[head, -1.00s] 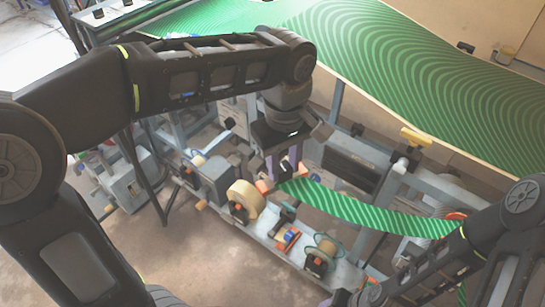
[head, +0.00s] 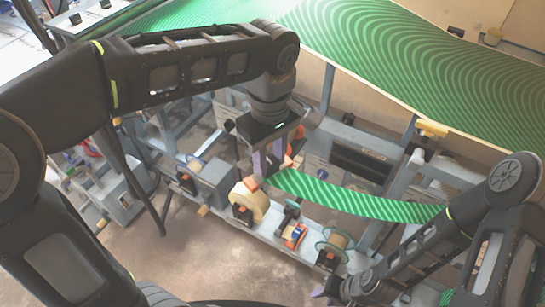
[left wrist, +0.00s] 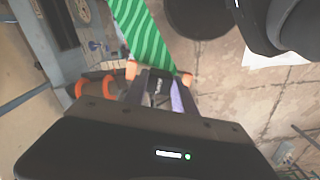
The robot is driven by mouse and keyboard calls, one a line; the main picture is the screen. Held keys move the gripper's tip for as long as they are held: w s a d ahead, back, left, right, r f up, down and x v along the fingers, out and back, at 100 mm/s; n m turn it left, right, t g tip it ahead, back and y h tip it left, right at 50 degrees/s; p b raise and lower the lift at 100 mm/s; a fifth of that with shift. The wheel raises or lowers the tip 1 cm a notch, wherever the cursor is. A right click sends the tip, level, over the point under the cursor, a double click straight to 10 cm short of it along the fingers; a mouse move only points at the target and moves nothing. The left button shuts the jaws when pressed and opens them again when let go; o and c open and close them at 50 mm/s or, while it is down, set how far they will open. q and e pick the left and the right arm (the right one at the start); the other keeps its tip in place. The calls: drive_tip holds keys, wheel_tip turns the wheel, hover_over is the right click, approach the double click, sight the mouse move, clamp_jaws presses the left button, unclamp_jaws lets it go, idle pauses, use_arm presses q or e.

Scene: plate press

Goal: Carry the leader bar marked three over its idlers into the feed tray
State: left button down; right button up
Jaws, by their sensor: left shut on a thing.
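My left gripper (head: 268,172) is shut on a leader bar (head: 251,183) with orange ends and holds it above the machine bench. A green striped web (head: 350,199) trails from the bar to the right and sags slightly. In the left wrist view the bar's orange end (left wrist: 187,79) and the web (left wrist: 140,30) show beyond my left gripper (left wrist: 157,92). No number is readable on the bar. A cream roller (head: 252,202) stands just below the bar. My right gripper (head: 325,291) is low at the bottom middle, its jaws unclear. I cannot pick out the feed tray or the idlers surely.
A grey box unit (head: 212,184) stands left of the cream roller. A spool with green rims (head: 333,243) and small orange parts sit along the bench to the right. A large green patterned sheet (head: 420,75) spans the back. Bare floor lies in front of the bench.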

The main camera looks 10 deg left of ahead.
use_arm(q)
drive_tip(key=w+a, duration=0.2)
drive_tip(key=a, duration=0.5)
drive_tip(key=w+a+p, duration=0.1)
drive_tip(key=w+a, duration=0.1)
drive_tip(key=a, duration=0.5)
drive_tip(key=shift+w+a, duration=0.25)
drive_tip(key=shift+a, duration=0.15)
